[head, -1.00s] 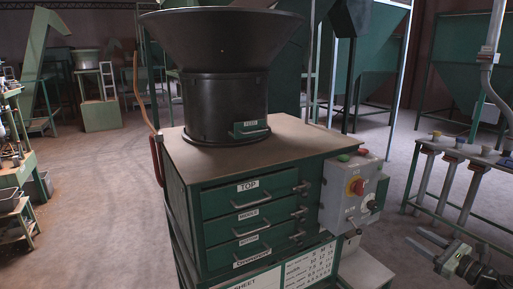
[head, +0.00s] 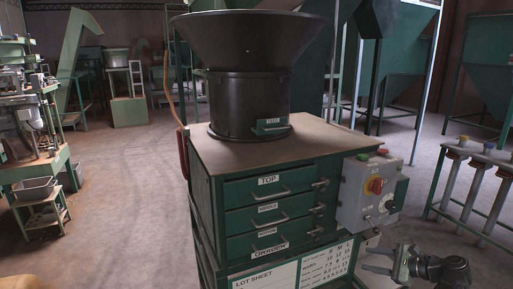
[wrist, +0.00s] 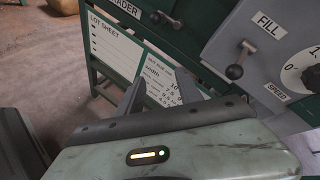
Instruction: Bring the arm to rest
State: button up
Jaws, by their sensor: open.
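My gripper (head: 378,259) shows at the lower right of the head view, in front of the cabinet and below its control box. Its two fingers are apart and nothing is between them. In the wrist view the open fingers (wrist: 157,98) point toward the white lot sheet (wrist: 112,45) on the cabinet's lower front. The fingers look apart from the cabinet, though the exact gap is hard to tell.
The green drawer cabinet (head: 210,208) carries a black hopper (head: 248,103). A grey control box (head: 350,210) with a red knob juts from its right side. A bench (head: 480,152) with pipes stands at right, machines (head: 35,125) at left. Floor (head: 125,200) is clear left of the cabinet.

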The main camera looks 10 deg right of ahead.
jog(key=a+f+n+g+h, duration=0.2)
jog(key=a+f+n+g, duration=0.4)
jog(key=a, duration=0.5)
jog(key=a+f+n+g+h, duration=0.1)
jog(key=a+f+n+h, duration=0.2)
jog(key=a+n, duration=0.65)
jog(key=a+f+n+g+h, duration=0.2)
jog(key=a+f+n+g, duration=0.4)
jog(key=a, duration=0.6)
notch_tip(320, 180, up, 15)
jog(key=t+p, duration=0.2)
jog(key=p, duration=1.1)
jog(key=shift+s+d+f+p, duration=0.15)
jog(key=shift+s+d+p, duration=0.2)
jog(key=shift+d, duration=0.1)
jog(key=shift+f, duration=0.1)
